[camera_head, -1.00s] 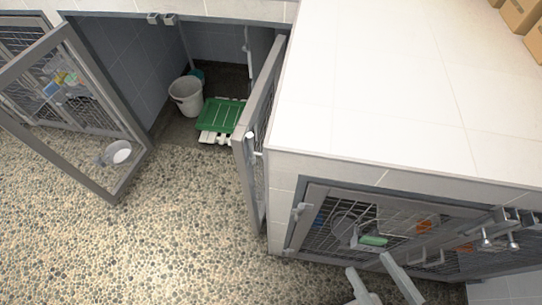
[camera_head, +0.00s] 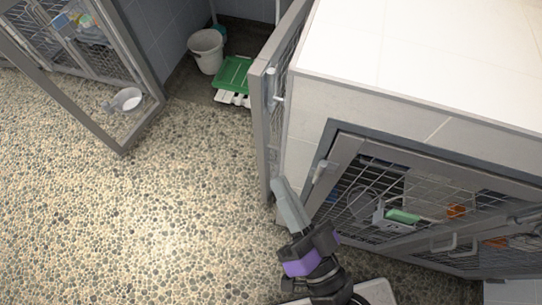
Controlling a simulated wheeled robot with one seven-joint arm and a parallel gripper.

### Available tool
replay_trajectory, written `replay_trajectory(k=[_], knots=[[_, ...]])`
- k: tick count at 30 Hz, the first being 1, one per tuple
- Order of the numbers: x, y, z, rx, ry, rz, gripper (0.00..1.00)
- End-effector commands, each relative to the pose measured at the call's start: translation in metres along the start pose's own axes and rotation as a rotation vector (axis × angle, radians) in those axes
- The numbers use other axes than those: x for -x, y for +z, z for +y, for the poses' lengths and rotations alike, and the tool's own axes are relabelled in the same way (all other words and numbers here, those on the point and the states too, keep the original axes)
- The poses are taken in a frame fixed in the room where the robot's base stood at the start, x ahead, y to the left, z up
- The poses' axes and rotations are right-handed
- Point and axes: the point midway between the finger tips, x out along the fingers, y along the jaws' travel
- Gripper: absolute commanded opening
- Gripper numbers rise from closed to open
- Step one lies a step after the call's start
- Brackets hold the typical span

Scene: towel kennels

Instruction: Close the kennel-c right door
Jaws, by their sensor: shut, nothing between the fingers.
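An open kennel bay has its right door (camera_head: 265,130) swung outward, seen nearly edge-on in the middle of the view. I take this for the kennel-c right door; no label is readable. Its grey frame, mesh and a latch bar with pale ends show. The left door (camera_head: 105,75) of the same bay also stands open. My gripper (camera_head: 279,184) is shut and empty, its fingers pointing up and left at the lower end of the right door, on its right side. The fingertips look very close to the frame; I cannot tell if they touch.
Inside the bay are a white bucket (camera_head: 206,52) and a green slatted tray (camera_head: 235,74). A metal bowl (camera_head: 126,101) shows by the left door. A closed mesh kennel (camera_head: 425,205) stands close on my right under a white top (camera_head: 430,60). The pebbled floor (camera_head: 180,210) left of the door is clear.

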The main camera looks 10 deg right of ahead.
Motion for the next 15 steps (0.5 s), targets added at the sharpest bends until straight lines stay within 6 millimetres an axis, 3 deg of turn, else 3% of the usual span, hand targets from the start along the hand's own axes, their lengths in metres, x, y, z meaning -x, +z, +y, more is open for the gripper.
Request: replay_trajectory(k=[1, 8, 12, 15], knots=[[-0.011, 0.021, 0.002, -0.081, -0.020, 0.036, 0.00], [-0.058, 0.087, 0.013, -0.489, 0.027, 0.189, 0.00], [-0.076, 0.136, 0.039, -0.712, 0.171, 0.272, 0.00], [-0.073, 0.160, 0.068, -0.800, 0.313, 0.328, 0.00]])
